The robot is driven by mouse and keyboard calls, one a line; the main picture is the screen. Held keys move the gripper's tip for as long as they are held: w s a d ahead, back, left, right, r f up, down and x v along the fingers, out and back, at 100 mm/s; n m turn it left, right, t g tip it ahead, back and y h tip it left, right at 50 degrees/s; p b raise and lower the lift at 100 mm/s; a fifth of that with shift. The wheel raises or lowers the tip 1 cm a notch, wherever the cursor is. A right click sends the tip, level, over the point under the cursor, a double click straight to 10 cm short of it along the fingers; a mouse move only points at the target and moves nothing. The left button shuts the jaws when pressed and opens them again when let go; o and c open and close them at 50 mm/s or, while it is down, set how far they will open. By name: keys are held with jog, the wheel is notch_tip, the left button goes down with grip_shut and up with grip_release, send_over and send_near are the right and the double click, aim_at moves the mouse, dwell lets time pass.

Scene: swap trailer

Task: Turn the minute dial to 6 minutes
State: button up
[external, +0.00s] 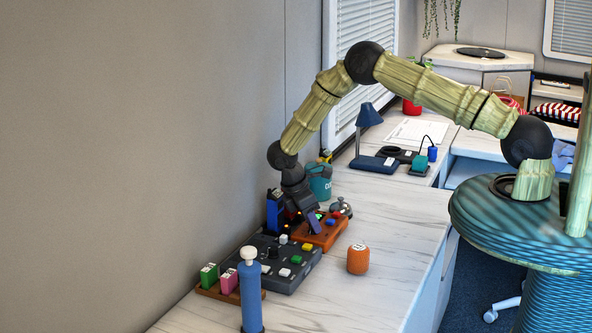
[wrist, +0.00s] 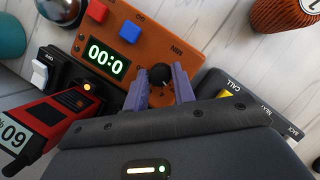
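The orange timer box (external: 326,233) lies on the counter beneath my gripper. In the wrist view its wooden-orange top (wrist: 165,38) carries a green display (wrist: 106,58) reading 00:0, with any further digit not visible. A red button and a blue button (wrist: 130,31) sit above the display. A round black dial (wrist: 160,75) sits beside the MIN lettering. My gripper (wrist: 160,88) has its two purple fingers apart, one on each side of the dial. I cannot tell whether they touch it. My gripper (external: 314,222) also shows above the box in the external view.
A dark panel with coloured buttons (external: 290,272) stands just in front of the timer. A red and black device (wrist: 52,115) and a white switch (wrist: 39,75) are close at left. A bell (external: 341,207) is behind. An orange canister (external: 358,259) stands at right; counter around it is clear.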

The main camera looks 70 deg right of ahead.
jog(key=shift+w+m+b, duration=0.1)
jog(key=shift+m+b, duration=0.25)
jog(key=shift+m, duration=0.05)
jog(key=shift+d+m+g+y+b, duration=0.1)
jog(key=shift+m+g+y+b, duration=0.35)
jog(key=shift+m, duration=0.45)
jog(key=m+y+b, duration=0.1)
jog(key=m+b, duration=0.1)
jog(key=m, duration=0.1)
jog(key=shift+m, duration=0.3)
jog(key=m+y+b, duration=0.1)
jog(key=m, duration=0.2)
jog(key=shift+w+d+m+y, duration=0.1)
jog(key=shift+d+m+y, duration=0.05)
jog(key=shift+m+y, duration=0.2)
jog(key=shift+d+r+m+y, duration=0.1)
jog(key=shift+m+y, duration=0.6)
jog(key=shift+m, duration=1.25)
jog(key=o, duration=1)
